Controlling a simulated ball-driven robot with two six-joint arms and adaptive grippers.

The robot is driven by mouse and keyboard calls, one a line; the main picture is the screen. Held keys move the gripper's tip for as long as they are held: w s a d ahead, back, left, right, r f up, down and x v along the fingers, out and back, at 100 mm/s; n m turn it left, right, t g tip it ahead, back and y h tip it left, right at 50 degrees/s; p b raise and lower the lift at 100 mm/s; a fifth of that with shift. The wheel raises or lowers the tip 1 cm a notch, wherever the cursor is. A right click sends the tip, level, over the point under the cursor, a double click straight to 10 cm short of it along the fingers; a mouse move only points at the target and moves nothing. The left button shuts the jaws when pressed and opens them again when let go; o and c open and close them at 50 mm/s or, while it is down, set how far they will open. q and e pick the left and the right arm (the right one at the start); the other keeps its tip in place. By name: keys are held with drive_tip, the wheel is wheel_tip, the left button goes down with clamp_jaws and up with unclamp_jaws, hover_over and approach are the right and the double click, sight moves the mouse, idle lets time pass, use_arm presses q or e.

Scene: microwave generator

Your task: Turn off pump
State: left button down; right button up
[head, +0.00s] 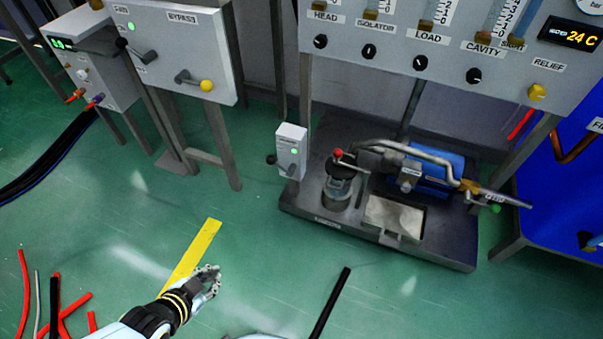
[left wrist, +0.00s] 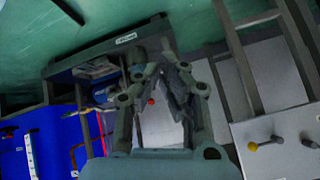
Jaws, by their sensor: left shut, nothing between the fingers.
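The blue pump (head: 432,172) sits on a dark skid (head: 425,250) at the right of the head view, with pipes and a red-knobbed lever (head: 338,154) beside it. A small grey switch box (head: 291,146) stands at the skid's left corner, with a lit green light and a black knob (head: 271,159) on its left side. My left gripper (head: 214,281) is low in the head view, in front of and apart from the box. In the left wrist view the fingers (left wrist: 165,72) are shut and empty, and they hide part of the skid behind. My right gripper is not in view.
A grey panel with dials (head: 420,62) hangs above the pump. A bypass panel (head: 170,55) with levers stands at the left. A yellow strip (head: 195,250) and red and black hose pieces (head: 330,300) lie on the green floor. The floor between gripper and skid is mostly clear.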

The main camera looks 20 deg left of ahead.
use_arm(q)
drive_tip(key=w+d+r+t+b, duration=0.1)
drive_tip(key=w+t+b, duration=0.3)
drive_tip(key=w+b, duration=0.5)
drive_tip(key=w+d+r+m+t+b, duration=0.1)
drive_tip(key=w+d+t+b, duration=0.1)
drive_tip(key=w+t+b, duration=0.3)
drive_tip(key=w+b, duration=0.4)
drive_tip(key=w, duration=0.7)
drive_tip(key=shift+r+m, duration=0.3)
drive_tip(key=shift+r, duration=0.05)
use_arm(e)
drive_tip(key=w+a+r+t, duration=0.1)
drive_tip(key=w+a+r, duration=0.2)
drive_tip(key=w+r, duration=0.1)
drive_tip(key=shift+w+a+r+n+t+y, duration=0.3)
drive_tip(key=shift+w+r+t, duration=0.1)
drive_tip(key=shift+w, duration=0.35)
